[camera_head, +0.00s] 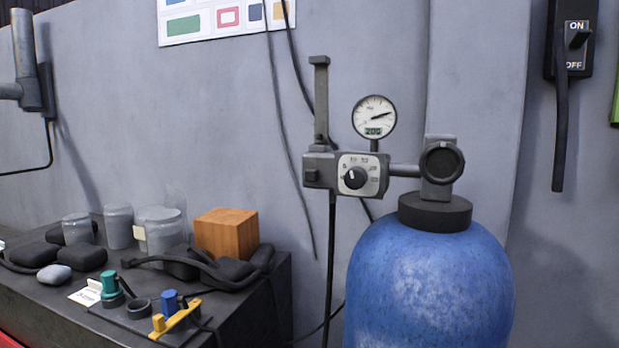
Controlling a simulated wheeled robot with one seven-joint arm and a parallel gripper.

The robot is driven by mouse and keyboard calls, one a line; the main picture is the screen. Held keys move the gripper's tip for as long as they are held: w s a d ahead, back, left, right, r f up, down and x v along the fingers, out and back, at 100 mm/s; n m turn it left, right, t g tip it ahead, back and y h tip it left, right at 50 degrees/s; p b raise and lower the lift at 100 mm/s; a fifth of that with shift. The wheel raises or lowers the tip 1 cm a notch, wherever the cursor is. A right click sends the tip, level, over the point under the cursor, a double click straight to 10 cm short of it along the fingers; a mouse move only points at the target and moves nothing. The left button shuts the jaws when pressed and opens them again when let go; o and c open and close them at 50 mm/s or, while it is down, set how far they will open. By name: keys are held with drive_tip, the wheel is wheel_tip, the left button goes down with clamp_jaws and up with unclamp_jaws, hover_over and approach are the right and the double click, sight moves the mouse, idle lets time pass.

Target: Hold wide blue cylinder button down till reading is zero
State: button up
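A wide blue gas cylinder (430,290) stands upright at the right with a dark collar (435,212) on top. A grey regulator block (320,168) is joined to its valve (440,165) by a short pipe. The block carries a dial knob (355,178) and a small dark button-like square (310,175) on its left. A round gauge (374,115) above has its needle pointing right and slightly up; its small display appears to read 200. My gripper is not in view, and nothing is seen pressing the block.
A dark bench (255,300) at lower left holds glass jars (118,228), a wooden block (226,233), a small blue cylinder (169,302) and a teal one (109,284). A hose (331,270) hangs below the regulator. An ON/OFF switch (577,40) is at upper right.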

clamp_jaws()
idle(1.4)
